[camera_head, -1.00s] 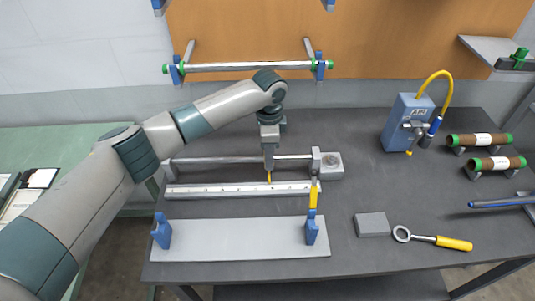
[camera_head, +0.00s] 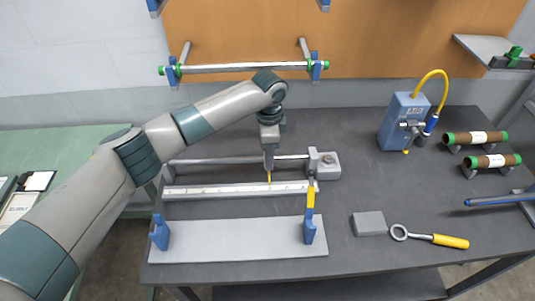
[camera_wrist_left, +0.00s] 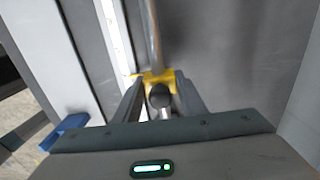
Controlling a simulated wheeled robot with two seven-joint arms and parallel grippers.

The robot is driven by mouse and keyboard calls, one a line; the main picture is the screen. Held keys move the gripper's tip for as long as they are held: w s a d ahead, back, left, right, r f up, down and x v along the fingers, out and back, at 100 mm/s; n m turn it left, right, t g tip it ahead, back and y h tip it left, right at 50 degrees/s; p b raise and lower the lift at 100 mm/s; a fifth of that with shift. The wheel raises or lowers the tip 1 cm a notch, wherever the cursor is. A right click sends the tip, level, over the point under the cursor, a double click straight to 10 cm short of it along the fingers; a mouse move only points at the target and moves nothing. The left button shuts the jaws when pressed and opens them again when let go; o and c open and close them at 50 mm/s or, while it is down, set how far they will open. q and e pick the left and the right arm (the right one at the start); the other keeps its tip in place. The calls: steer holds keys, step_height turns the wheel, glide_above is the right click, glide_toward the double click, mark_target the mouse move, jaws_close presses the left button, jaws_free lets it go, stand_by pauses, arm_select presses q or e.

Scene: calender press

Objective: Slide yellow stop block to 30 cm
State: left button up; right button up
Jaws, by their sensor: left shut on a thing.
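The yellow stop block (camera_wrist_left: 158,78) sits on a round metal rail (camera_wrist_left: 150,35) in the left wrist view, between my gripper's fingers. In the head view only a thin yellow part of it (camera_head: 269,177) shows below the fingers, beside the white scale bar (camera_head: 225,190). My left gripper (camera_head: 269,168) points down and is shut on the block; it also shows in the left wrist view (camera_wrist_left: 160,95). The scale's numbers are too small to read. My right gripper is not in view.
A grey end block (camera_head: 327,165) closes the rail's right end. In front lies a pale plate (camera_head: 235,240) with blue uprights. A grey block (camera_head: 370,223), a yellow-handled ring tool (camera_head: 450,241) and a blue air unit (camera_head: 398,122) stand to the right.

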arm_select(q)
steer(key=shift+r, duration=0.1)
steer(key=o, duration=1.2)
steer(key=shift+r+b, duration=0.3)
steer(key=shift+r, duration=0.2)
steer(key=shift+r+b, duration=2.65)
steer(key=shift+r, duration=5.5)
steer(key=shift+s+f, duration=0.1)
